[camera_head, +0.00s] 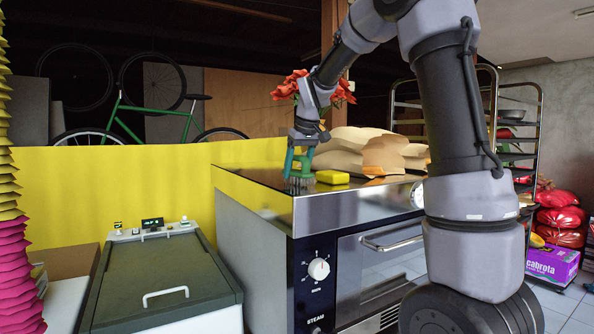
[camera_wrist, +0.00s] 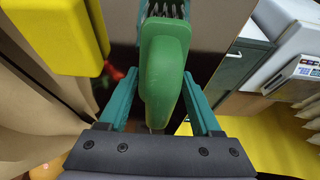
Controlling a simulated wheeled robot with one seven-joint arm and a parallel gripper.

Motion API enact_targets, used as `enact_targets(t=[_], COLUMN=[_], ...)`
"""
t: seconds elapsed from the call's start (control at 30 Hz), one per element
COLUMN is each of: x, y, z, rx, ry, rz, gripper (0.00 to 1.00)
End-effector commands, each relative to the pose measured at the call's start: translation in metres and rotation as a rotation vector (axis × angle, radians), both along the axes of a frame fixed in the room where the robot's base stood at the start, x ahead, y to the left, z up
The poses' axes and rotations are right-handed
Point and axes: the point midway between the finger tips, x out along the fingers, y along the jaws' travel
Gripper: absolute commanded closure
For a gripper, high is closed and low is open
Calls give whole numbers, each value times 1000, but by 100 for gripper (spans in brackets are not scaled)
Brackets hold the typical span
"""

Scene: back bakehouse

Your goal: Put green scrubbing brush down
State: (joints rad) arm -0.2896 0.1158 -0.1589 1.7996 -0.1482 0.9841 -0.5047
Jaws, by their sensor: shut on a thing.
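The green scrubbing brush (camera_wrist: 163,65) is between the teal fingers of my gripper (camera_wrist: 160,110) in the wrist view. In the head view my gripper (camera_head: 301,152) points down over the oven's dark top, near its front left corner. The brush's grey bristles (camera_head: 299,181) show below the fingers, at or just above the top. Whether they touch it I cannot tell. My gripper is shut on the brush handle, which is partly hidden by the fingers in the head view.
A yellow sponge (camera_head: 332,177) lies just right of the brush on the oven top (camera_head: 262,188). A lidded chest (camera_head: 165,278) is at lower left, below the oven's left edge. A wheeled rack (camera_head: 516,140) stands at right.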

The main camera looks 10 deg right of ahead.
Motion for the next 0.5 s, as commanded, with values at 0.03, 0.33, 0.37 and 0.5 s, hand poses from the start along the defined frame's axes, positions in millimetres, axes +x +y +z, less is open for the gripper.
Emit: enact_targets(t=[0.03,0.33,0.37,0.5], x=[0,0,0,0], y=[0,0,0,0], z=[-1,-3,-3,-3], rx=[0,0,0,0], ry=[-1,-1,-1,-1], rz=[0,0,0,0], gripper=[100,100,27,4])
